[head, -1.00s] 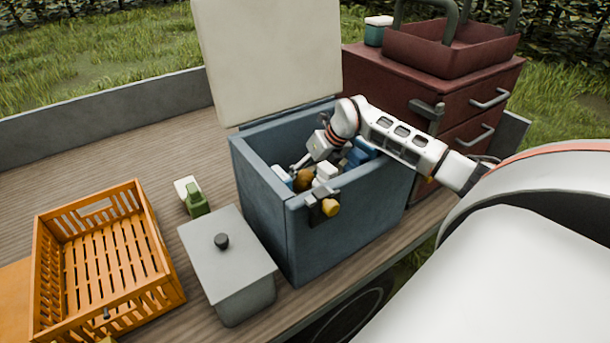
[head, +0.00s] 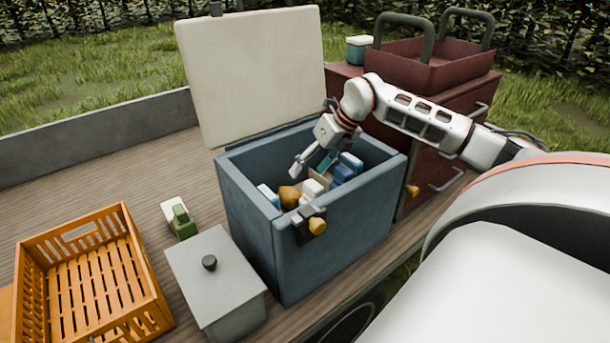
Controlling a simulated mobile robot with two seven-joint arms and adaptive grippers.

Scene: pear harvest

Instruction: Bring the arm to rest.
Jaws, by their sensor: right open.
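My right arm comes in from the right and reaches over the open blue cooler box (head: 250,220). My right gripper (head: 298,172) is open and empty, its fingers pointing down at the mouth of the box. Just below the fingers lies a brown-orange item (head: 290,197), apart from them as far as I can tell. White and blue items (head: 340,172) lie beside it in the box. The pale lid (head: 255,75) of the box stands upright at its back. My left gripper is not in view.
An orange crate (head: 150,262) and a grey lidded bin (head: 215,262) stand to the left on the wooden deck. A green and white item (head: 180,220) lies behind the bin. A dark red drawer cabinet (head: 440,90) with a tray on top stands behind my arm.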

